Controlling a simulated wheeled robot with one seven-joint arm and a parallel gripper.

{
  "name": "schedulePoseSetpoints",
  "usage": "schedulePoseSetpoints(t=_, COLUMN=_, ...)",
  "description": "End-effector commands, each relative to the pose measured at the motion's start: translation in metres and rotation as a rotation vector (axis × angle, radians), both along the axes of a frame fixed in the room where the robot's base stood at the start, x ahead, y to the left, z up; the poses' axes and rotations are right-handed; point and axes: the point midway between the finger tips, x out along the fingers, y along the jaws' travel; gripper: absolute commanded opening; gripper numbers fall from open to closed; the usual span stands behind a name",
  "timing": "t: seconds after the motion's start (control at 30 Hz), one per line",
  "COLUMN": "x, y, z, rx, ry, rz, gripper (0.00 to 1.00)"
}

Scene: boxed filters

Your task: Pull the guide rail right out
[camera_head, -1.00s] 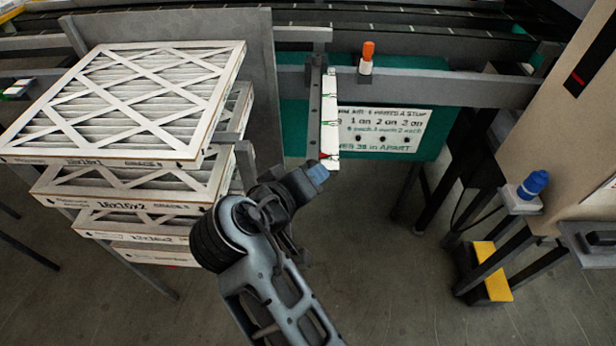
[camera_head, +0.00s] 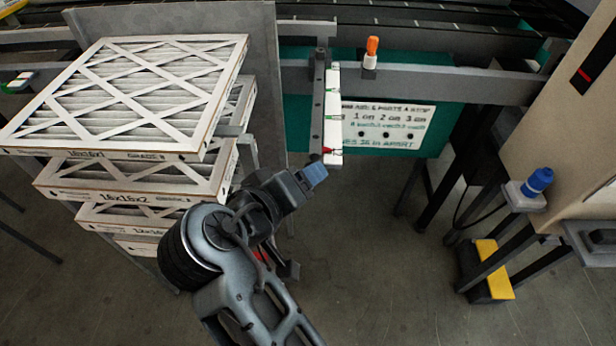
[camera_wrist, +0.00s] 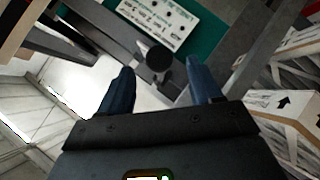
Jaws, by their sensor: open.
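The guide rail appears to be the dark bar with holes (camera_head: 317,105), which sticks out toward me from the grey cross beam. A white strip with green and red marks (camera_head: 334,115) runs along its right side. My gripper (camera_head: 314,174) is just in front of the near end of the bar and strip. In the wrist view my gripper (camera_wrist: 158,70) is open, with one blue finger on each side. A dark round knob (camera_wrist: 155,58) shows beyond the fingertips, between them in the picture. I cannot tell whether the fingers touch anything; the near rail end is partly hidden.
A stack of boxed filters (camera_head: 125,95) stands at the left, close to my arm. A white sign (camera_head: 385,128) hangs on a green panel behind. An orange-topped post (camera_head: 371,52) stands on the beam (camera_head: 430,82). A blue knob (camera_head: 537,182) is at the right. Floor below is open.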

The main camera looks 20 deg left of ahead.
Motion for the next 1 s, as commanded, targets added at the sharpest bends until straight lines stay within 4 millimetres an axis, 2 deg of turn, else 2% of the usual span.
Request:
schedulePoseSetpoints(t=0.1, x=-0.016, y=0.004, z=0.009, rx=0.002, ry=-0.002, rz=0.000, gripper=0.64)
schedulePoseSetpoints(t=0.3, x=-0.031, y=0.008, z=0.017, rx=0.001, ry=0.000, rz=0.000, gripper=0.64)
schedulePoseSetpoints(t=0.87, x=-0.032, y=0.008, z=0.018, rx=0.000, ry=0.001, rz=-0.001, gripper=0.64)
schedulePoseSetpoints(t=1.0, x=-0.032, y=-0.003, z=0.004, rx=0.005, ry=0.013, rz=0.013, gripper=0.64)
